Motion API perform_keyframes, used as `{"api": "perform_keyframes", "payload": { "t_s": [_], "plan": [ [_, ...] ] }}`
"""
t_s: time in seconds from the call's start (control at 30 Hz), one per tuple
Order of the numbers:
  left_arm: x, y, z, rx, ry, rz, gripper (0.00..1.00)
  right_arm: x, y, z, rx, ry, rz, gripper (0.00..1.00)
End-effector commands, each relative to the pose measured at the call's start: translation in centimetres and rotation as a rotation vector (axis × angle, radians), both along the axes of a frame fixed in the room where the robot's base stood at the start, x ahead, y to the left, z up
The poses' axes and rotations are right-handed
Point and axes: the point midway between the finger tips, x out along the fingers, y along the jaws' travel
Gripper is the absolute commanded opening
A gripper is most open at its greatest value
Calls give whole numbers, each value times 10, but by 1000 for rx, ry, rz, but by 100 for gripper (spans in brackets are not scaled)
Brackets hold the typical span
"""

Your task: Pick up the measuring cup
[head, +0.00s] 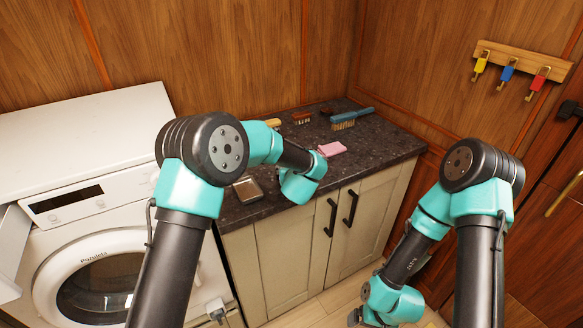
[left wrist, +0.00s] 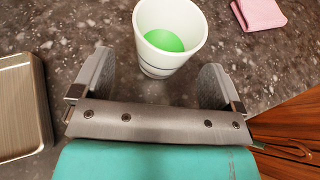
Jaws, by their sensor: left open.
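A white cup with something bright green inside, apparently the measuring cup (left wrist: 169,60), stands upright on the dark speckled counter in the left wrist view. My left gripper (left wrist: 157,68) is open, its fingers apart on the left and right of the cup's near side. They are not closed on it. In the head view my left arm hides the cup and the left fingers. My right gripper (head: 372,312) hangs low at the bottom of the head view, in front of the cabinet and away from the counter; its jaws are not clear.
A pink cloth (head: 332,149) lies on the counter (head: 385,150), right of the cup. A metal tin (head: 247,189) lies left of it. A blue brush (head: 346,122) and smaller brushes (head: 301,117) lie at the back. A washing machine (head: 95,225) stands left.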

Motion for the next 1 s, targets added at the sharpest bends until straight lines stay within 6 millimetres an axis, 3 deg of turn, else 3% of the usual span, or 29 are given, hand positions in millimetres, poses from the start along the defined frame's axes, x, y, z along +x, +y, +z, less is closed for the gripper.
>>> {"api": "perform_keyframes", "payload": {
  "t_s": [0.33,0.83,1.0],
  "plan": [
    [37,1,-15,-2,0,0,92,0,0,0,0,0,0,92],
    [38,1,-16,-2,0,-1,92,0,0,0,0,0,0,92],
    [38,1,-16,-2,0,-1,77,0,0,0,0,0,0,92]
  ]
}}
